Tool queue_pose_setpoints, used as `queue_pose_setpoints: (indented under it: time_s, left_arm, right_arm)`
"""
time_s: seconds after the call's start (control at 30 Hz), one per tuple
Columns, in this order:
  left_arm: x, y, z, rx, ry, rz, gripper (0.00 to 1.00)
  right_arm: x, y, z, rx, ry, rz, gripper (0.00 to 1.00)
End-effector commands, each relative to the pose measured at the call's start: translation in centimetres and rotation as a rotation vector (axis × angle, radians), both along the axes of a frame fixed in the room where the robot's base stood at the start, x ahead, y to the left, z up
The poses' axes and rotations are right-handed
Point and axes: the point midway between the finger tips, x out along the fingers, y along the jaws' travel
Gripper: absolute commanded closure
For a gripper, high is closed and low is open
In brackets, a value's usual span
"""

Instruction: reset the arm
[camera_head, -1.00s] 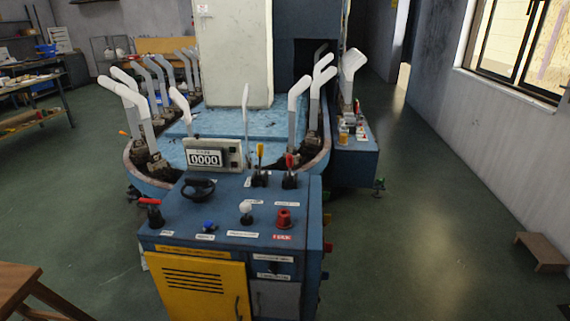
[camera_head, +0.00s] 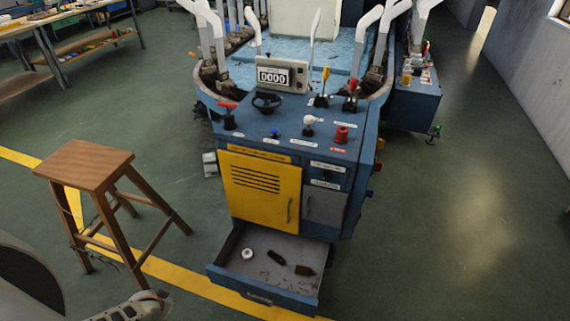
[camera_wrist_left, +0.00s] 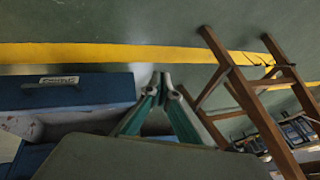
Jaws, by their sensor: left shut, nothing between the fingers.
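My left gripper (camera_wrist_left: 163,82) shows in the left wrist view with its two green fingers closed together at the tips and nothing between them. It is above the floor, between the open drawer (camera_wrist_left: 112,92) on the left and the wooden stool (camera_wrist_left: 212,88) on the right. In the head view, part of my left arm shows at the bottom left corner, below the stool (camera_head: 85,165); its fingers are not clear there. My right arm and gripper are not in view.
The blue machine (camera_head: 290,140) with levers, a counter and a yellow door (camera_head: 262,190) stands in the middle. Its bottom drawer (camera_head: 262,297) is pulled out, holding several small items. A yellow line (camera_head: 190,280) crosses the floor. Clear floor (camera_head: 450,220) lies to the right.

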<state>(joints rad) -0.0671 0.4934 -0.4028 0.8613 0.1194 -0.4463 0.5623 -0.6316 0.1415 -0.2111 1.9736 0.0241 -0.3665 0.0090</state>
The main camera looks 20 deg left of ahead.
Motion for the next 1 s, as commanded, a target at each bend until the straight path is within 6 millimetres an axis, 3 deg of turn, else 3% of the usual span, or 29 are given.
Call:
queue_pose_setpoints:
  time_s: [0.03, 0.23, 0.47, 0.63, 0.8, 1.0]
  left_arm:
    - [0.1, 2.2, 0.8, 0.028, -0.001, -0.003, 1.0]
    - [0.3, 8.8, 3.4, 0.111, -0.001, -0.009, 1.0]
    - [1.2, 2.3, 4.5, 0.062, -0.055, -0.169, 1.0]
    - [1.8, -3.3, 6.8, 0.029, -0.116, -0.31, 1.0]
    - [2.0, -10.5, 11.4, 0.001, -0.212, -0.487, 1.0]
    - [1.9, -16.7, 17.5, -0.008, -0.323, -0.642, 1.0]
  right_arm:
    - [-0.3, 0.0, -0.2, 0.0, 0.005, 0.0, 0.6]
    - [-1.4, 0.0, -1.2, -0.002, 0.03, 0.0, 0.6]
    - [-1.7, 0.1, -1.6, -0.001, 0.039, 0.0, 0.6]
    - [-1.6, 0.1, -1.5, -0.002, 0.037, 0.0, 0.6]
    - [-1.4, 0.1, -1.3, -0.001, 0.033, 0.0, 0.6]
    - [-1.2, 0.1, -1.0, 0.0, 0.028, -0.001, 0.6]
